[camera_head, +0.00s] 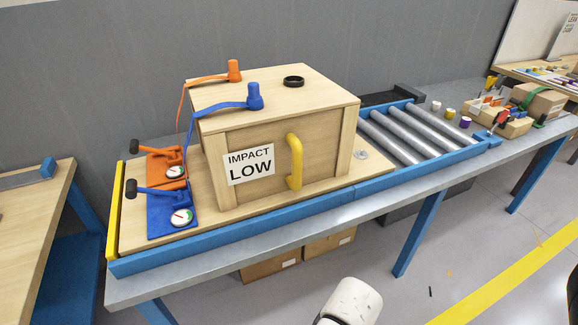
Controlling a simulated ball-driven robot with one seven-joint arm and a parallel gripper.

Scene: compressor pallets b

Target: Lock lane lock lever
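No part is labelled as the lane lock lever, so I cannot tell for sure which one it is. An orange base (165,163) and a blue base (172,213) lie at the left end of the lane, each with a black-knobbed lever and a round gauge. A yellow handle (295,162) stands upright on the front of the wooden crate. A white rounded part of my arm shows at the bottom edge. My gripper is not in view.
The crate (211,180), marked IMPACT LOW, sits on a wooden board inside the blue-railed lane (240,232). Orange and blue arms and a black ring (293,81) are on its lid. Bare rollers (400,135) lie to the right. Cardboard boxes (270,264) are below.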

